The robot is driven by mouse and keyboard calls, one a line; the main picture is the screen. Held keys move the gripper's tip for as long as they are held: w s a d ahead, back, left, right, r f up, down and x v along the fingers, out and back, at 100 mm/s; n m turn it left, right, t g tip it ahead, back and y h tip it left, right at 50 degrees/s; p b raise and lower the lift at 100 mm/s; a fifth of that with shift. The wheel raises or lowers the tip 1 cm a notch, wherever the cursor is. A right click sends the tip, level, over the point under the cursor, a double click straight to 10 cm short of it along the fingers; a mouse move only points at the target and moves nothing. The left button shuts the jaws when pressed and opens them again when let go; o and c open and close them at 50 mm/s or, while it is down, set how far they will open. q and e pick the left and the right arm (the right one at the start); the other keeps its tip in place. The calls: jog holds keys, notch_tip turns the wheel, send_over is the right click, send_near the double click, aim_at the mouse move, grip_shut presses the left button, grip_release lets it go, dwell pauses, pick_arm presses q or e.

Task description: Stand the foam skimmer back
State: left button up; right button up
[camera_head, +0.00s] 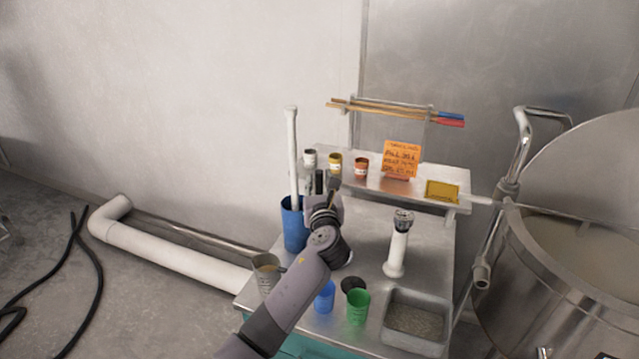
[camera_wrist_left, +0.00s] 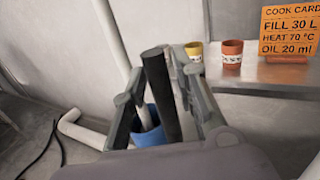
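My left gripper (camera_head: 325,192) is over the left part of the steel cart, just right of a blue holder (camera_head: 294,225). A long white shaft (camera_head: 292,150) stands upright in that holder. In the left wrist view a dark, round handle (camera_wrist_left: 160,95) rises between the fingers of my left gripper (camera_wrist_left: 162,75). A gap shows at its left side, so the fingers look open around it. What the handle belongs to is hidden by my gripper. I cannot tell for sure which piece is the foam skimmer. My right gripper is not in view.
The steel cart (camera_head: 435,255) carries a blue cup (camera_head: 325,297), a green cup (camera_head: 358,307), a metal tray (camera_head: 412,322) and a white upright tool (camera_head: 397,250). Small jars and an orange card (camera_head: 401,160) stand on the rear shelf. A large steel vat (camera_head: 545,280) is right.

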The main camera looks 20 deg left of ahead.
pick_arm(q)
jog(key=shift+o, duration=1.2)
jog(key=shift+f, duration=0.15)
jog(key=v, duration=1.2)
